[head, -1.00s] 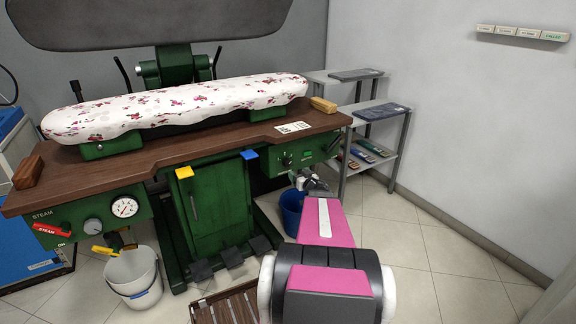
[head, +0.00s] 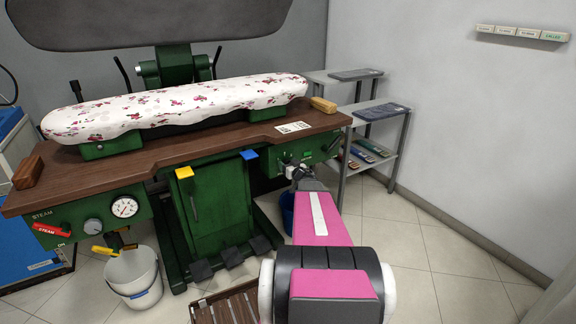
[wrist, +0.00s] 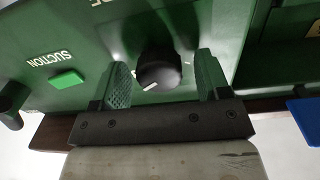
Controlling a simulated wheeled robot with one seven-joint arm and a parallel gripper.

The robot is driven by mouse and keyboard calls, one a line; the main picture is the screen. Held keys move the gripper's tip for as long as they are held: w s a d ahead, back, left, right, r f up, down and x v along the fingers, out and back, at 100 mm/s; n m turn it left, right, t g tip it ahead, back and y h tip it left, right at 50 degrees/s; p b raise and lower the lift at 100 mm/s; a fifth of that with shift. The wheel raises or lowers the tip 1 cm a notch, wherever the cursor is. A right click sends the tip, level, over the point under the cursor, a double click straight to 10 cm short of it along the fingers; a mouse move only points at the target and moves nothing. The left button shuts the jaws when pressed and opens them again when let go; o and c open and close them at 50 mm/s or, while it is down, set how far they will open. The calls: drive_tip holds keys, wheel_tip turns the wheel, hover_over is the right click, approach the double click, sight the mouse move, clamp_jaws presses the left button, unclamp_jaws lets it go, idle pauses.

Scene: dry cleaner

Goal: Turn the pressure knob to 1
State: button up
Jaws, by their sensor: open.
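A black round knob (wrist: 158,70) with a white pointer mark is on the green panel in the wrist view. Its mark points down and left in that picture. The label near it is cut off at the top edge, so I cannot read its setting. My gripper (wrist: 163,77) is open with one finger on each side of the knob; small gaps show between the fingers and the knob. In the head view my gripper (head: 296,170) is at the right front panel of the press, and it largely hides the knob there.
A green button (wrist: 66,79) marked SUCTION is beside the knob. The brown press table (head: 200,150) overhangs the panel. A blue bucket (head: 287,205) stands below my arm. A grey shelf (head: 378,125) stands to the right.

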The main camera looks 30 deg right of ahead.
drive_tip(key=shift+w, duration=0.15)
drive_tip(key=c, duration=0.9)
drive_tip(key=shift+c, duration=0.2)
